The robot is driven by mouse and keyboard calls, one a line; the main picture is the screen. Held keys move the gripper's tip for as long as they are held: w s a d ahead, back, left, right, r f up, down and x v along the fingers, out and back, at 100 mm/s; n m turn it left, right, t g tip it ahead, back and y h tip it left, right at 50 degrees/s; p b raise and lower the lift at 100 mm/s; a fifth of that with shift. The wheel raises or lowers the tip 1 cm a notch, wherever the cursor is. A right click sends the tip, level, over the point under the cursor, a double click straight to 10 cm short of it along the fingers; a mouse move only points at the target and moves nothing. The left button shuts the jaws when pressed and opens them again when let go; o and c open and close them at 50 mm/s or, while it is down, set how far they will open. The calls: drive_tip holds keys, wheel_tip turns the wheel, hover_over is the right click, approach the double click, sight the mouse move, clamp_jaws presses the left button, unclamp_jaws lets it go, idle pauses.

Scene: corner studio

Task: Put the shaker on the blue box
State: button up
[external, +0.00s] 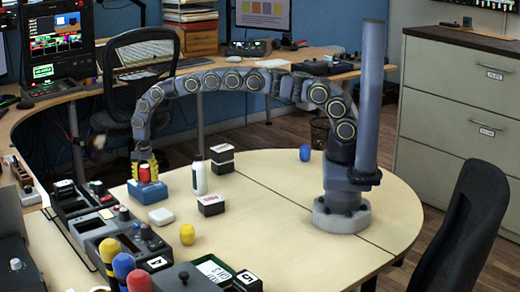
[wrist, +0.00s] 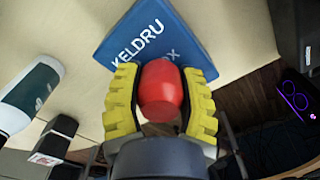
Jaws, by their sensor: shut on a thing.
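A red, rounded shaker (wrist: 161,92) sits between the yellow fingers of my gripper (wrist: 161,74), which is shut on it. In the external view the shaker (external: 145,174) is upright in my gripper (external: 146,171), right over the blue box (external: 148,192). In the wrist view the blue box (wrist: 135,35) with white lettering lies just beyond the fingertips, and the shaker overlaps its edge. I cannot tell whether the shaker touches the box top.
A white bottle (external: 199,178) and dark boxes (external: 211,204) stand right of the blue box. A white rounded case (external: 160,217) and a yellow egg-shaped thing (external: 187,234) are in front. Desk devices (external: 80,205) crowd the left.

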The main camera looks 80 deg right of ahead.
drive_tip(key=shift+f, duration=0.2)
drive_tip(key=o, duration=1)
drive_tip(key=shift+o, duration=0.2)
